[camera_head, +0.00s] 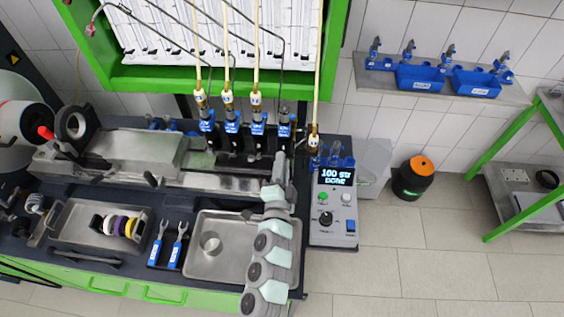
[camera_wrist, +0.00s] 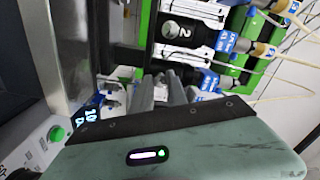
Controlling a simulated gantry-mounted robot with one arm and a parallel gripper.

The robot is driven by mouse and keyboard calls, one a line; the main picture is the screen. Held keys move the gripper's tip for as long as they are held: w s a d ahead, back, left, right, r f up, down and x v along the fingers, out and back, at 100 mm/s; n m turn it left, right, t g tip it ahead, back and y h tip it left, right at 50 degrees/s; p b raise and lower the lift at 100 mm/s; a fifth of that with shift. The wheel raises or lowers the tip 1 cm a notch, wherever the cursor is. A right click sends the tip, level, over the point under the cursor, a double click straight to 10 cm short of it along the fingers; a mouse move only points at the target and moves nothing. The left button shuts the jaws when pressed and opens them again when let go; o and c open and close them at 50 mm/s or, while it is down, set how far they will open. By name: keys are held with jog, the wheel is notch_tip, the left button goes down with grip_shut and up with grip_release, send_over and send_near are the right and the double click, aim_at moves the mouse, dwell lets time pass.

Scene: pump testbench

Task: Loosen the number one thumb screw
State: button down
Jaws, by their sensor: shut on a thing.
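My gripper (camera_wrist: 162,82) is in the middle of the wrist view, its two grey fingers close together around a small part, which I take to be the number one thumb screw. The screw is mostly hidden between the fingers. In the head view my gripper (camera_head: 281,160) reaches the right end of the row of black blocks, and its fingertips are hard to make out there. A black block marked 2 (camera_wrist: 181,30) shows just above the fingers in the wrist view.
A control box (camera_head: 336,200) reading "100 str DONE" stands close to the right of my gripper. Blue-tagged valves (camera_head: 232,125) with pale tubes rise behind.

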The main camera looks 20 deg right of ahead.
jog(key=shift+n, duration=0.6)
jog(key=c, duration=1.3)
grip_release()
jog(key=v, duration=1.1)
jog(key=shift+b, duration=0.35)
jog(key=shift+d+r, duration=0.1)
